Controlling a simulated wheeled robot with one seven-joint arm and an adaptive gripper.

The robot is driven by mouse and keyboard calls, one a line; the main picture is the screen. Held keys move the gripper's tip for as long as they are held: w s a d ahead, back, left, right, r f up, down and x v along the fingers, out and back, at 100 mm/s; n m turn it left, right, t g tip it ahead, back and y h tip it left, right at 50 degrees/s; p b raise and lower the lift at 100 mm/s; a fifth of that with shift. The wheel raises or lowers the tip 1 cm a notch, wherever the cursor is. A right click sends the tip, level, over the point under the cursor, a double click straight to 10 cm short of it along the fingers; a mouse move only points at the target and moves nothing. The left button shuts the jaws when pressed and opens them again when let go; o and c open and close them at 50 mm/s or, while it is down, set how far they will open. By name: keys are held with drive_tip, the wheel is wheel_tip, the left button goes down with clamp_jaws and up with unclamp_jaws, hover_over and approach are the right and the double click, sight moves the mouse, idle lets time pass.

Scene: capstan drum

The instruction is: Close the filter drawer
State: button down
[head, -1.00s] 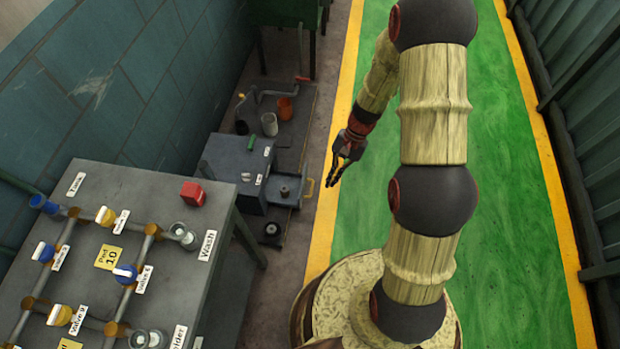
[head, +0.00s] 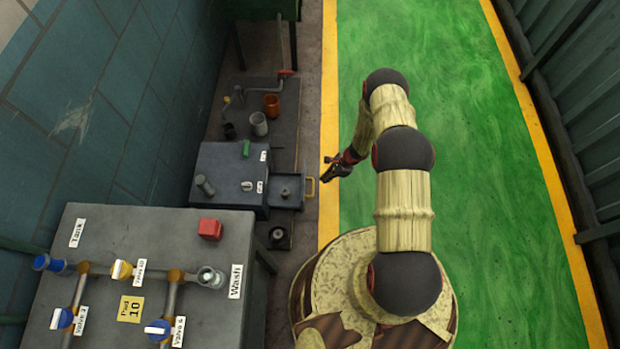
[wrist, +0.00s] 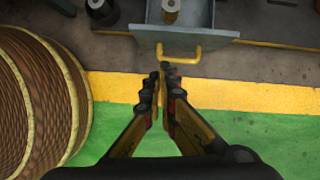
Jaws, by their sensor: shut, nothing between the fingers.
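The filter drawer (head: 287,190) sticks out of the right side of a grey box (head: 232,172). A yellow handle (head: 310,187) is on its front. In the wrist view the drawer front (wrist: 184,37) shows at the top, with its yellow handle (wrist: 178,54) and a small cylinder (wrist: 171,8) inside. My gripper (head: 324,176) is just right of the handle in the head view. In the wrist view my gripper (wrist: 164,70) has its fingertips together, just below the handle. Whether they touch the handle I cannot tell.
A bench with pipes and valves (head: 135,235) stands at front left, bearing a red block (head: 210,229). Behind the box are an orange cup (head: 271,104) and a grey cup (head: 259,123). A dark round part (head: 278,237) sits near the drawer. The green floor (head: 450,120) is clear.

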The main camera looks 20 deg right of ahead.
drive_tip(key=shift+m+h, duration=0.4)
drive_tip(key=shift+m, duration=0.2)
drive_tip(key=w+b+x, duration=0.1)
drive_tip(key=x, duration=0.2)
drive_tip(key=b+x, duration=0.2)
drive_tip(key=x, duration=0.2)
drive_tip(key=w+b+x, duration=0.1)
drive_tip(key=b+x, duration=0.1)
drive_tip(key=x, duration=0.2)
drive_tip(key=shift+w+a+r, duration=0.25)
drive_tip(key=shift+w+a, duration=0.05)
drive_tip(key=shift+a, duration=0.1)
drive_tip(key=shift+w+a+b, duration=0.15)
drive_tip(key=shift+a+b, duration=0.15)
drive_tip(key=shift+a, duration=0.2)
drive_tip(key=shift+r, duration=0.1)
